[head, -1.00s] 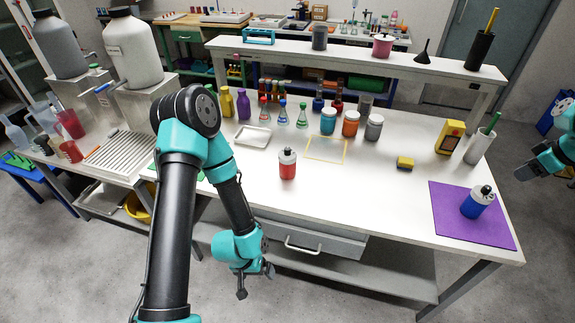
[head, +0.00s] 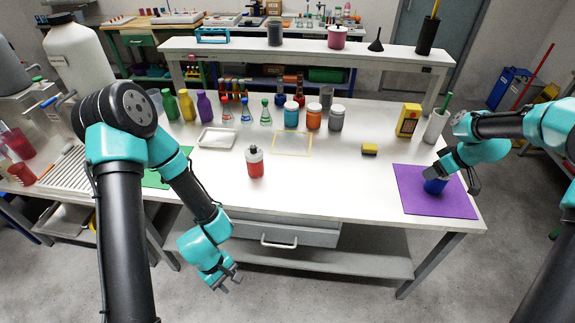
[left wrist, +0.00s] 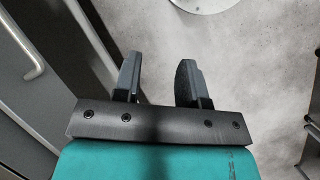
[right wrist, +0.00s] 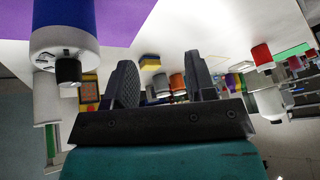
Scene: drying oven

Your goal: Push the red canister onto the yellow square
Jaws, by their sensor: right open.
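The red canister (head: 255,164), with a white top and dark cap, stands upright on the white table. It also shows upside down in the right wrist view (right wrist: 262,57). The yellow square (head: 292,144) is a thin outline behind it and to its right, and looks empty. My left gripper (head: 232,280) is open and empty, low in front of the table, apart from the canister. My right gripper (head: 473,185) is open at the purple mat, beside the blue canister (head: 436,186), which it partly hides. In the right wrist view the blue canister (right wrist: 63,22) lies outside the fingers.
Jars, including an orange one (head: 314,118), stand behind the yellow square. A white tray (head: 218,146) lies behind the canister to the left. A yellow sponge (head: 369,149) is right of the square. The purple mat (head: 410,187) covers the table's right end. The table around the canister is clear.

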